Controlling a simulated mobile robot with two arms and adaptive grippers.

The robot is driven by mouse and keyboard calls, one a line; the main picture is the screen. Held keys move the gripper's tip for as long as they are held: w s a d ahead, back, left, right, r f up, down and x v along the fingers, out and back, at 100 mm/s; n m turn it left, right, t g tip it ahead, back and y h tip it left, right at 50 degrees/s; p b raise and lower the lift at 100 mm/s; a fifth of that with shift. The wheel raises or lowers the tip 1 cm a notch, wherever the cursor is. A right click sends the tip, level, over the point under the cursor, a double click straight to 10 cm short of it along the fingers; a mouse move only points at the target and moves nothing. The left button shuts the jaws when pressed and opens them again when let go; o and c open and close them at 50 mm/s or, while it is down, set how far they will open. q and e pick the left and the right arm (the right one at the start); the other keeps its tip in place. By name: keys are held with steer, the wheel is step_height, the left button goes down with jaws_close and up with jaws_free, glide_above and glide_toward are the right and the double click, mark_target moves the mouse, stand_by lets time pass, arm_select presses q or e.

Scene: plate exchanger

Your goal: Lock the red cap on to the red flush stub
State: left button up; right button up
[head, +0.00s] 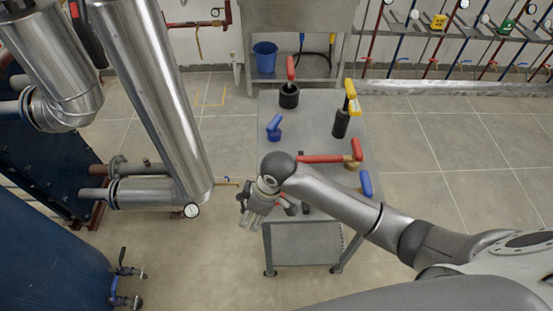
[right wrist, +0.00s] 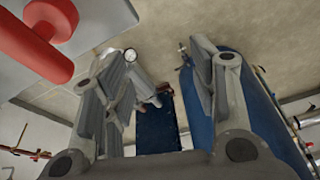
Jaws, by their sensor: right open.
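My right gripper (head: 252,212) is open and empty, in the air beside the left edge of the cart. Its two spread fingers also show in the right wrist view (right wrist: 160,75), with nothing between them. A red-handled piece (head: 289,88) stands upright in a black round body near the far end of the cart. A red rounded part (right wrist: 40,42) is close at upper left in the right wrist view. I cannot tell which is the red cap. I cannot make out the red flush stub.
The grey cart (head: 310,120) also bears a blue piece (head: 274,128), a black cylinder with a yellow handle (head: 341,121) and a blue handle (head: 365,183). Floor between is clear.

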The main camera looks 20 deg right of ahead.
steer(key=w+d+r+n+h, duration=0.1)
steer(key=w+d+r, duration=0.1)
steer(key=d, duration=0.1)
steer(key=w+d+r+n+g+h, duration=0.1)
steer(key=w+d+r, duration=0.1)
steer(key=w+d, duration=0.1)
steer(key=w+d+r+h, duration=0.1)
steer(key=w+d+r, duration=0.1)
steer(key=d, duration=0.1)
steer(key=shift+w+r+n, duration=0.25)
steer(key=shift+w+n, duration=0.1)
steer(key=shift+n, duration=0.05)
step_height(320, 180, down, 5)
steer(key=b, duration=0.5)
steer(key=shift+f+b, duration=0.1)
steer(key=shift+b, duration=0.2)
arm_select(q)
steer(key=shift+w+a+f, duration=0.15)
steer(key=shift+f, duration=0.8)
steer(key=shift+w+a+f, duration=0.1)
steer(key=shift+w+f, duration=0.05)
steer(key=shift+f, duration=0.8)
steer(key=shift+w+a+f, duration=0.15)
steer(key=shift+f, duration=0.8)
arm_select(e)
steer(key=shift+a+f, duration=0.1)
steer(key=shift+f, duration=1.6)
steer(key=shift+c, duration=0.3)
